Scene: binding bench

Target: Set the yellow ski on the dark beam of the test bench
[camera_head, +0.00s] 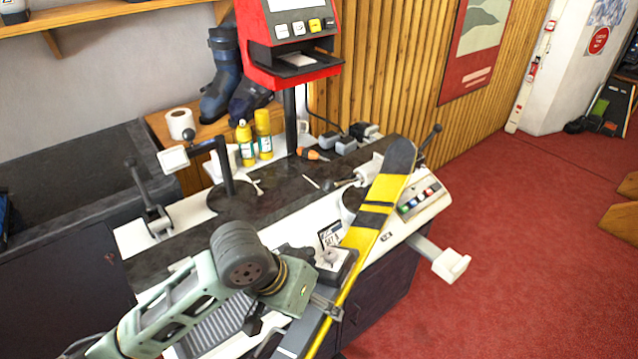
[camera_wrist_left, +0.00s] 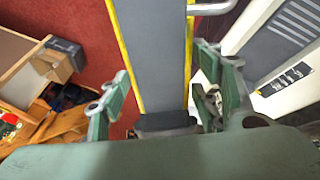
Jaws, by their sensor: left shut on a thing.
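The yellow ski (camera_head: 367,225), with black bands and a dark grey tip, runs from upper right down to the bottom of the head view, across the bench's right part. My left gripper (camera_head: 325,303) is shut on it along its lower half. In the left wrist view the ski (camera_wrist_left: 160,50) shows as a grey face with yellow edges, between the fingers of my left gripper (camera_wrist_left: 163,75). The dark beam (camera_head: 190,237) is the dark strip along the bench top, left of the ski. I cannot tell the ski's height above the bench. My right gripper is out of view.
Red carpet (camera_head: 510,240) lies open to the right.

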